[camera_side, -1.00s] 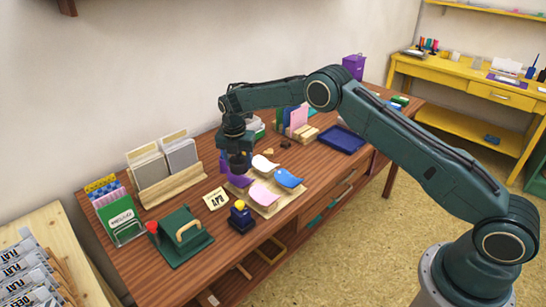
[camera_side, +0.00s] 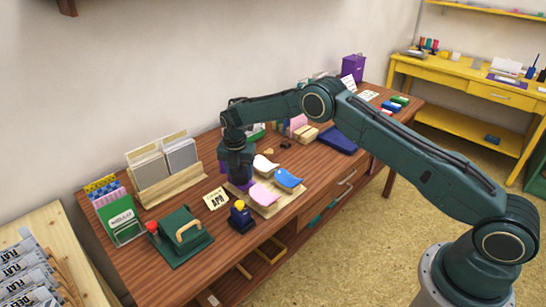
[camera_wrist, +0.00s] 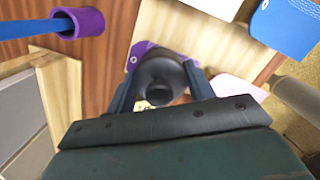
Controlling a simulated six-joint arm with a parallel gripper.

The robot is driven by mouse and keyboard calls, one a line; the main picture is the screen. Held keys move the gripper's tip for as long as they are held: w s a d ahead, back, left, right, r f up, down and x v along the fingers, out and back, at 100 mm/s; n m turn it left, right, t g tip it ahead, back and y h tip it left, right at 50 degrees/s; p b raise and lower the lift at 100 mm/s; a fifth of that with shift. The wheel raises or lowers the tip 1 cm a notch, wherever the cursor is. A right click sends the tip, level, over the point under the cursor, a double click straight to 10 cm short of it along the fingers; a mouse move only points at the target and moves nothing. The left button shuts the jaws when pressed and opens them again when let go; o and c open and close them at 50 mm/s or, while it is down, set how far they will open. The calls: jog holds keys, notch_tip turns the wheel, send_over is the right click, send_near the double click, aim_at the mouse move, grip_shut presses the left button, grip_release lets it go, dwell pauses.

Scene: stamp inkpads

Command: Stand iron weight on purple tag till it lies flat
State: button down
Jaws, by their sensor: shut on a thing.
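My gripper (camera_wrist: 158,88) is shut on the dark iron weight (camera_wrist: 160,70), which has a round knob on top. In the wrist view the purple tag (camera_wrist: 137,53) shows behind and around the weight, mostly covered by it. In the side view my gripper (camera_side: 240,178) is low over the left corner of the pale wooden board, and the purple tag is largely hidden behind it. The weight appears to be at the tag; whether it presses it fully flat cannot be told.
Curled white (camera_side: 265,165), pink (camera_side: 262,195) and blue (camera_side: 288,179) tags lie on the pale board (camera_side: 292,206). A purple ring with a blue rod (camera_wrist: 85,22) is close by.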

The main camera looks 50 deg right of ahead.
aim_at(238, 173)
jog(key=c, duration=0.6)
grip_release()
jog(key=shift+o, duration=0.2)
notch_tip(238, 173, up, 12)
jog(key=a, duration=0.1)
jog(key=shift+s, duration=0.4)
jog(key=shift+a+r, duration=0.1)
